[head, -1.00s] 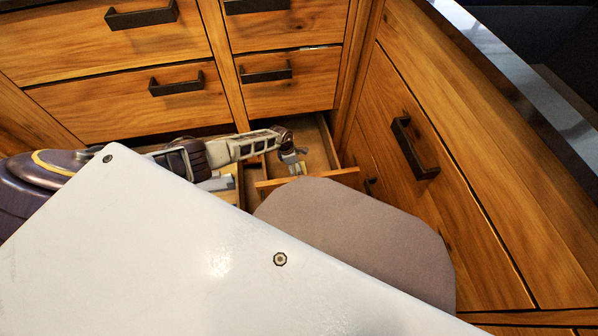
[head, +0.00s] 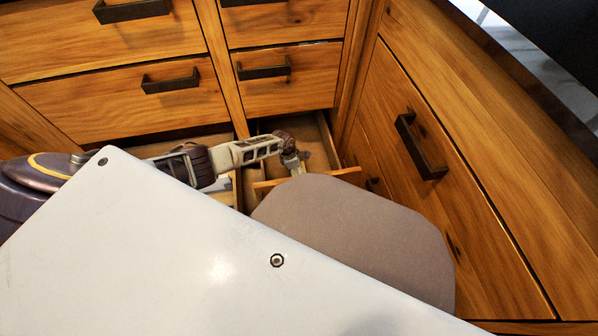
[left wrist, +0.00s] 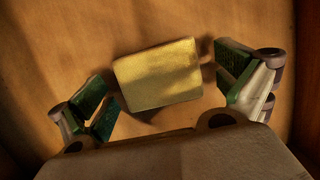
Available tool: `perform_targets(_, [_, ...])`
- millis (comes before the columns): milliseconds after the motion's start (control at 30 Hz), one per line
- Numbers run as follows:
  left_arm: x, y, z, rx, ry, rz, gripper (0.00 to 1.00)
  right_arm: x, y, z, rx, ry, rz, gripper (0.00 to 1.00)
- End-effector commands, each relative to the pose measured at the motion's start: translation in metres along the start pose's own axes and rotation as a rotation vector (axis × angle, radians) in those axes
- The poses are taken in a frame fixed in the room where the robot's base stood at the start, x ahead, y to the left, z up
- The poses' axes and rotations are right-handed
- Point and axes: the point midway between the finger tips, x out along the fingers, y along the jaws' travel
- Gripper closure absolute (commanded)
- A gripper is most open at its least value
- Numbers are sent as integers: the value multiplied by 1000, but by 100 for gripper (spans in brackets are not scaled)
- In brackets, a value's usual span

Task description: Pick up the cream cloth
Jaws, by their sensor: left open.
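The cream cloth shows in the left wrist view as a small yellowish, block-like rectangle (left wrist: 158,75) lying on a flat wooden drawer floor (left wrist: 60,40). My left gripper (left wrist: 164,84) is open above it, with one green-padded finger on each side. The right finger is close to the cloth's right edge, and there is a gap on the left. I cannot tell how high the fingers are above the floor. In the head view my left gripper (head: 294,160) reaches down into the open drawer (head: 345,175); I cannot make out the cloth there. My right gripper is not in view.
Another open drawer or compartment (head: 228,192) lies left of it, partly covered by my arm. Closed wooden drawers with dark handles (head: 170,80) stand behind, and a cabinet front (head: 430,170) is close on the right.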

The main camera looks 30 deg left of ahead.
Motion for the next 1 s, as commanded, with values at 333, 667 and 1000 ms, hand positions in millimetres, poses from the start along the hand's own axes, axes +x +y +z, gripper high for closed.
perform_targets(333, [0, 0, 0, 0, 0, 0, 19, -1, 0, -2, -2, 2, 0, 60])
perform_targets(667, [0, 0, 0, 0, 0, 0, 44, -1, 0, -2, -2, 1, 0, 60])
perform_targets(1000, [-5, 0, 1, 0, 0, 1, 44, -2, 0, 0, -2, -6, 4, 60])
